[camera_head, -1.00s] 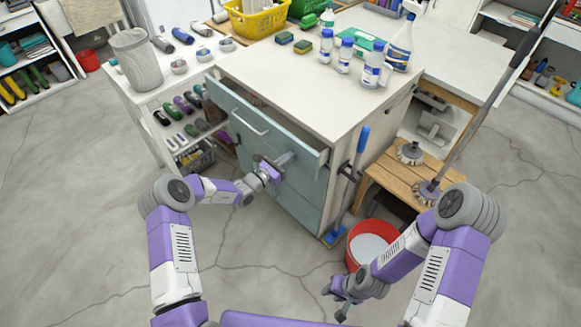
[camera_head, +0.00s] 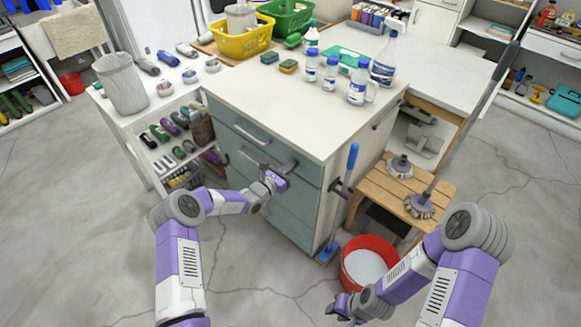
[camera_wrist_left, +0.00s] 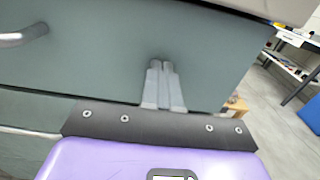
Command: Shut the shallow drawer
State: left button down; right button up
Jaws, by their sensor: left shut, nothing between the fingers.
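The shallow drawer (camera_head: 262,140) is the top grey-blue drawer of the white-topped cabinet, with a bar handle (camera_head: 243,134). Its front sits close under the countertop and looks flush or nearly flush; its inside does not show. My left gripper (camera_head: 287,166) is at the right part of this drawer front. In the left wrist view its shut, empty fingers (camera_wrist_left: 162,84) point at the flat drawer front (camera_wrist_left: 105,65), right of the handle, at or very near contact. My right gripper (camera_head: 343,307) hangs low over the floor by the red bucket, too small to read.
The red bucket (camera_head: 369,262) stands on the floor right of the cabinet, near my right arm. A blue-handled broom (camera_head: 346,180) leans at the cabinet side. Floor in front is clear.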

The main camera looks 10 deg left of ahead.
pick_arm(q)
jog(key=shift+w+d+r, duration=0.1)
jog(key=shift+d+r, duration=0.15)
jog(key=shift+r, duration=0.05)
jog(key=p+v, duration=0.5)
jog(key=v, duration=0.9)
jog(key=s+d+f+m+g+h, duration=0.1)
jog(key=s+d+f+m+g, duration=0.4)
jog(key=s, duration=0.4)
jog(key=s+d+f+m+g+h, duration=0.1)
jog(key=s+d+f+m+g, duration=0.2)
jog(key=s+d+m+g, duration=0.45)
jog(key=s+a+f+m+g+y, duration=0.1)
jog(key=s+a+m+y, duration=0.1)
jog(key=s+m, duration=0.5)
jog(key=s+a+f+m+g+y, duration=0.1)
jog(key=s+a+m+y, duration=0.1)
jog(key=s+m+y, duration=0.3)
jog(key=s+m, duration=0.2)
jog(key=s, duration=0.1)
jog(key=shift+s+a+f+y+p, duration=0.2)
jog(key=shift+y+p, duration=0.1)
